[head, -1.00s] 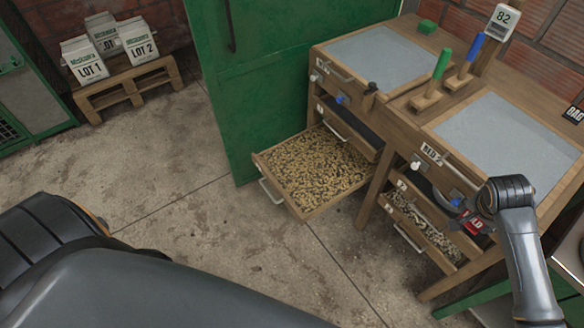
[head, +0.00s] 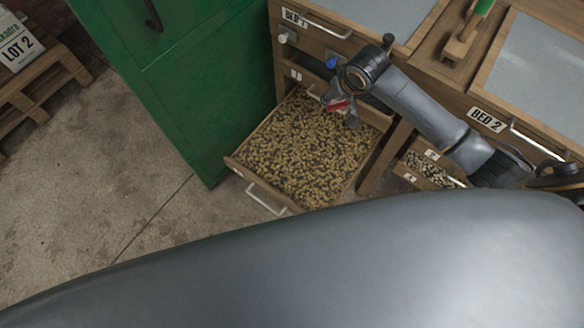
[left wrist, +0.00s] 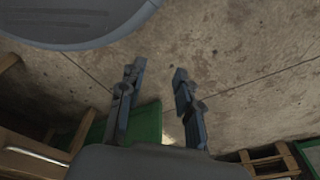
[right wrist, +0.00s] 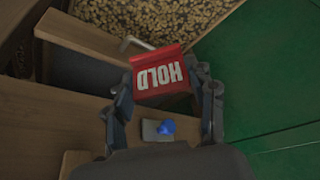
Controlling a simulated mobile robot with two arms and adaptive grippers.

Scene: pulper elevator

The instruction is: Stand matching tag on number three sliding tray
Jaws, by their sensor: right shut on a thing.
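My right gripper (head: 346,102) is shut on a red tag (head: 339,105) and holds it over the back of a pulled-out tray (head: 232,165). The tray is full of brown beans, and I cannot read a number on it. In the right wrist view the tag (right wrist: 160,77), seen upside down, reads HOLD in white. It sits between the fingers of that gripper (right wrist: 165,88), with beans in the tray (right wrist: 95,38) beyond it. My left gripper (left wrist: 156,85) is open and empty above the concrete floor.
A bench with a BED 1 label (head: 295,18) and a blue knob (head: 331,60) stands behind the tray. A green cabinet (head: 190,90) is close on its left. BED 2 (head: 487,119) has lower trays (head: 420,173) at right.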

